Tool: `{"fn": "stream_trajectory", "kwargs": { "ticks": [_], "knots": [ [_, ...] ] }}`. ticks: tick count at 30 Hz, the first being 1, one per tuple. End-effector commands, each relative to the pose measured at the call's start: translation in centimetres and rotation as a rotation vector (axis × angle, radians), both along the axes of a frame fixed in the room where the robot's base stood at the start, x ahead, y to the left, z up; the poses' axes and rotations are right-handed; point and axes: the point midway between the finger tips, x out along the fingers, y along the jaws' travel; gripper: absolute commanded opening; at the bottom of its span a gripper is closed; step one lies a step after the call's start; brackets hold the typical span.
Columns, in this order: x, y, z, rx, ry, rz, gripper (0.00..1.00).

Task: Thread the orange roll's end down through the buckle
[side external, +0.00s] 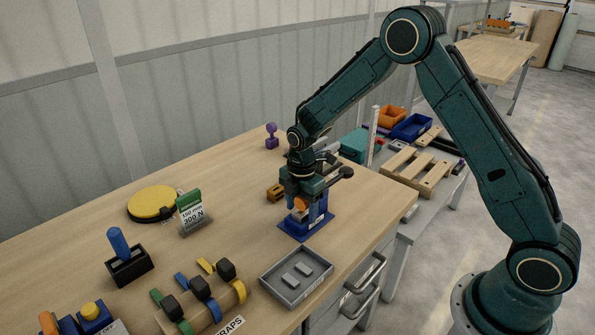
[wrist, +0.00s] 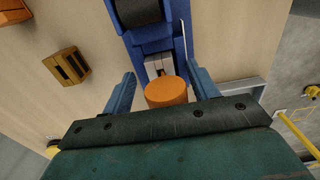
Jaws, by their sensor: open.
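The orange roll (wrist: 166,92) sits between the two blue fingers of my open gripper (wrist: 161,70) in the wrist view. A gap shows on its left; on its right the finger is very close, and I cannot tell whether it touches. In the side view the roll (side external: 300,203) shows just under my gripper (side external: 306,192), at the blue stand (side external: 292,225). A pale metal piece with a dark slot (wrist: 158,65), perhaps the buckle, is just beyond the roll on the blue stand (wrist: 152,42). The roll's loose end is not clear in either view.
A brown slotted block (side external: 276,192) lies left of the stand. A grey tray (side external: 297,290) is in front, near the table edge. A rack of straps (side external: 205,300), a blue-handled tool (side external: 120,245) and a yellow disc (side external: 152,204) stand left. Bare table lies between.

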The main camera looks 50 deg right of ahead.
Motion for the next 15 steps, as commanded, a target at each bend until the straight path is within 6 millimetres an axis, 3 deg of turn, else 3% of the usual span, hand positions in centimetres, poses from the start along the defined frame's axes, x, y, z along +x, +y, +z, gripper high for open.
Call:
{"fn": "stream_trajectory", "kwargs": {
  "ticks": [8, 15],
  "knots": [
    [-0.4, 0.0, -0.1, 0.000, 0.012, 0.000, 0.61],
    [-0.2, 0.0, 1.5, 0.000, 0.006, 0.000, 0.61]
  ]
}}
